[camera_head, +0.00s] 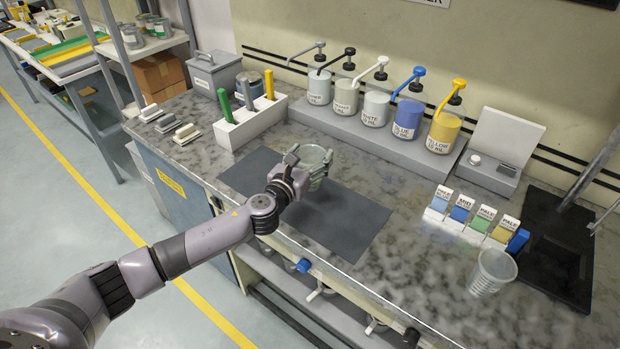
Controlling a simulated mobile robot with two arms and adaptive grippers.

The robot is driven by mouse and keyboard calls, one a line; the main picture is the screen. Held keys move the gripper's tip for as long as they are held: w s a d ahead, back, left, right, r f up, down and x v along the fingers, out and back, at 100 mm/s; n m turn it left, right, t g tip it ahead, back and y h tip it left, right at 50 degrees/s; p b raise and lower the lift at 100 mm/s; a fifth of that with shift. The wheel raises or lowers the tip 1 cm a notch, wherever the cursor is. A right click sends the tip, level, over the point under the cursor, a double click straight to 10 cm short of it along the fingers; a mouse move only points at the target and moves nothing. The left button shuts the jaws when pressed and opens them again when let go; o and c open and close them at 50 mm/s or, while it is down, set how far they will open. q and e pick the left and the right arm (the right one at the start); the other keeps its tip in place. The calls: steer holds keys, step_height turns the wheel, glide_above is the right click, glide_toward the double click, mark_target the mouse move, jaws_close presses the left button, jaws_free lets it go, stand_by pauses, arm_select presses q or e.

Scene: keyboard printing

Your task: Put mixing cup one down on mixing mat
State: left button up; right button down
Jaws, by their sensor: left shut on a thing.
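My left gripper (308,168) reaches in from the left and is shut on a clear mixing cup (316,154). The cup is upright, and the gripper's fingers are around its side. It is over the dark grey mixing mat (345,220), near the mat's back edge. The gripper hides the cup's base, so I cannot tell whether it touches the mat. A second clear cup (492,270) stands on the counter at the right, away from the mat. My right gripper is not in view.
Several pump bottles (376,107) stand on a grey ledge behind the mat. A white holder (249,122) with coloured-handled tools is at the back left. Colour sample cards (461,210) and a black stand (560,245) are at the right. The mat's right half is clear.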

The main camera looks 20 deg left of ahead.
arm_select(q)
step_height(320, 180, down, 6)
steer(key=shift+f+b, duration=0.2)
steer(key=shift+b, duration=0.8)
steer(key=shift+f, duration=0.1)
steer(key=shift+f, duration=0.15)
steer(key=o, duration=1.2)
